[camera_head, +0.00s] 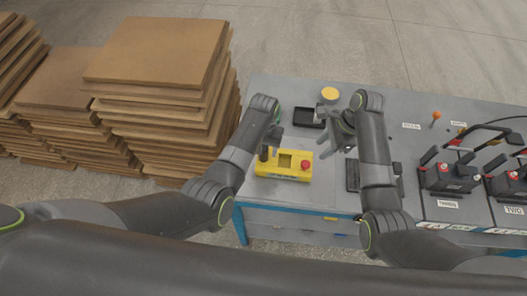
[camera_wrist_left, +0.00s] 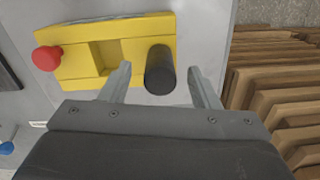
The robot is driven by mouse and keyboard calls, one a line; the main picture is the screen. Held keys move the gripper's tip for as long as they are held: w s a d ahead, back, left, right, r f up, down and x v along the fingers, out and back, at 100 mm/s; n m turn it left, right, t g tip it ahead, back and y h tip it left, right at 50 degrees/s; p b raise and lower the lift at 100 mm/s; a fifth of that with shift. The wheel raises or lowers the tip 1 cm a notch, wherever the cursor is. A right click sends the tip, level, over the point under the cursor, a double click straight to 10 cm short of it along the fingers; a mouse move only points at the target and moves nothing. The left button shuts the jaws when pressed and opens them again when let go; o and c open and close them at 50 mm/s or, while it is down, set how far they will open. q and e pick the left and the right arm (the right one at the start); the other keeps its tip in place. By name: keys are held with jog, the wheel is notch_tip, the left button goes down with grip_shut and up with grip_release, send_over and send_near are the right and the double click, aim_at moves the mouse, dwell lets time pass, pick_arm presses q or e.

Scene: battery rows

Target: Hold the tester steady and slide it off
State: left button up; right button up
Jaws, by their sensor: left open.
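The yellow tester (camera_head: 283,164) sits on the left part of the grey table, with a red button (camera_head: 305,164) at its right end, a recess in its middle and a black cylindrical post (camera_head: 263,154) at its left end. The tester also shows in the left wrist view (camera_wrist_left: 85,62), with the black post (camera_wrist_left: 160,70) upright. My left gripper (camera_wrist_left: 158,80) is open, its fingers on either side of the post with gaps showing. My right gripper (camera_head: 336,128) hangs to the right of the tester, apart from it; its finger opening is unclear.
A black tray (camera_head: 308,117) and a yellow round object (camera_head: 330,94) lie behind the tester. A dark flat item (camera_head: 352,175) lies right of it, partly behind my right arm. Black batteries (camera_head: 450,178) stand further right. Stacked brown boards (camera_head: 160,50) are off the table's left.

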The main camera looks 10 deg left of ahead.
pick_arm(q)
jog(key=shift+f, duration=1.6)
grip_shut()
